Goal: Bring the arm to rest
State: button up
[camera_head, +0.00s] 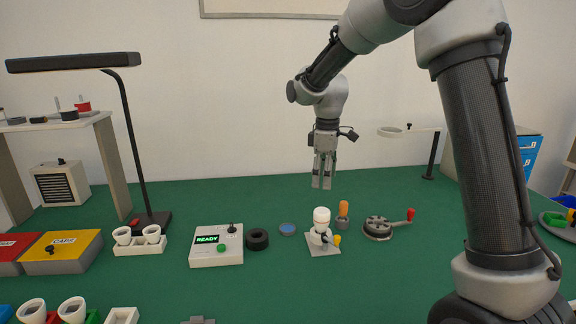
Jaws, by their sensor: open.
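My gripper (323,184) hangs with its fingers pointing down over the green bench, above the row of small items. It is open and nothing shows between the fingers. My arm arches in from the right side of the picture.
A tester box (217,250) with a lit READY display stands left of the fixture. A black ring (257,239), an orange-handled tool (343,210) and a red-knobbed crank device (378,229) are nearby. A desk lamp (125,95) stands left. The bench's back strip is mostly clear.

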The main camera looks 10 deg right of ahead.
jog(key=s+d+r+m+t, duration=0.1)
jog(key=s+d+r+m, duration=0.2)
jog(key=s, duration=0.7)
jog(key=s+d+r+m+t, duration=0.2)
jog(key=s+d+m, duration=0.3)
jog(key=s, duration=0.5)
jog(key=s+d+r+m+t, duration=0.1)
jog(key=s+d+r+m, duration=0.3)
jog(key=s, duration=0.7)
jog(key=d, duration=0.2)
jog(key=shift+d+m, duration=0.4)
